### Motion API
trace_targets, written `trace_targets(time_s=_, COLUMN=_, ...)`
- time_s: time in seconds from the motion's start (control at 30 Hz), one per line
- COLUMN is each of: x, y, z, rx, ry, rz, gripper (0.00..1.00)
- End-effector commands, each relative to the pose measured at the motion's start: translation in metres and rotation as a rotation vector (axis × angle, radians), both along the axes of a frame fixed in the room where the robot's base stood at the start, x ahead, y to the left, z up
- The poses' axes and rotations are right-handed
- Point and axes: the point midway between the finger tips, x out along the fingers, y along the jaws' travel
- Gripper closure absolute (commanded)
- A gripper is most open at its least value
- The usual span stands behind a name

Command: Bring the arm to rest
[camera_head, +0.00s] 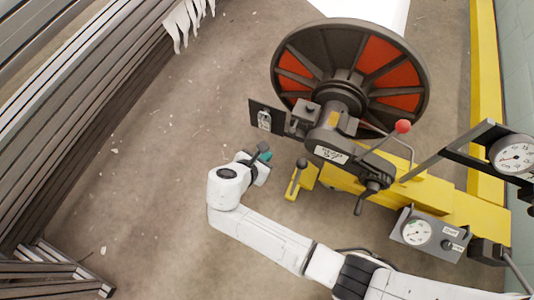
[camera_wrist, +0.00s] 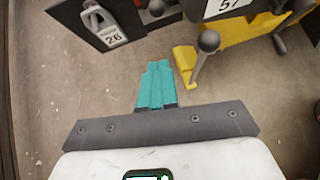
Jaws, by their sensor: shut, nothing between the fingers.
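My gripper (camera_wrist: 157,86) shows in the wrist view as two teal fingers lying side by side, shut with nothing between them. In the head view my gripper (camera_head: 265,155) is partly hidden behind its own wrist, at the end of my white arm, which reaches in from the lower right. It hangs over bare floor, left of the yellow machine base and apart from it.
A machine with a large black and red wheel (camera_head: 350,75) stands at the upper right. A red-knobbed lever (camera_head: 402,126), a yellow pedal-like piece with a grey knob (camera_head: 299,180) and gauges (camera_head: 417,232) are near my arm. Grey slatted frames (camera_head: 80,110) line the left. The floor (camera_head: 150,190) between is clear.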

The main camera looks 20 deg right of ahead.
Motion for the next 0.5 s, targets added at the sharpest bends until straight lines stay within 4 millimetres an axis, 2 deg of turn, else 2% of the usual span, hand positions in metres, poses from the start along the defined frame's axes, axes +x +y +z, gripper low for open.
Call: trace_targets(time_s=0.5, x=-0.0031, y=-0.0033, z=-0.0013, rx=0.02, ry=-0.005, rz=-0.024, gripper=1.0)
